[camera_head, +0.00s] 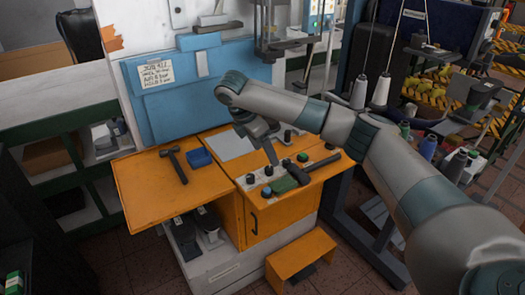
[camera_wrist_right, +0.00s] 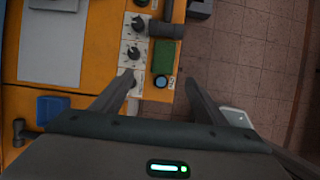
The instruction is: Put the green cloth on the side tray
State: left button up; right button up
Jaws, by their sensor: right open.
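The green cloth (camera_head: 284,185) lies flat as a small rectangle near the front of the orange bench's right part, beside a strip of dark knobs. In the wrist view the cloth (camera_wrist_right: 163,60) lies just beyond the fingertips, roughly between their lines. My right gripper (camera_head: 272,157) reaches down over this strip; in the wrist view it (camera_wrist_right: 160,80) is open with nothing between its fingers. An orange side board (camera_head: 148,190) on the left carries a hammer and a small blue tray (camera_head: 199,157); which one is the side tray is unclear. My left gripper is out of view.
A dark hammer (camera_head: 318,164) lies right behind the cloth. Control knobs (camera_wrist_right: 134,53) line the cloth's left in the wrist view. Another hammer (camera_head: 174,164) lies on the side board, whose front area is clear.

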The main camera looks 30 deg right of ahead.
jog(key=shift+a+r, duration=0.2)
jog(key=shift+r, duration=0.4)
jog(key=shift+a+f, duration=0.1)
jog(key=shift+f, duration=0.05)
dwell(0.3)
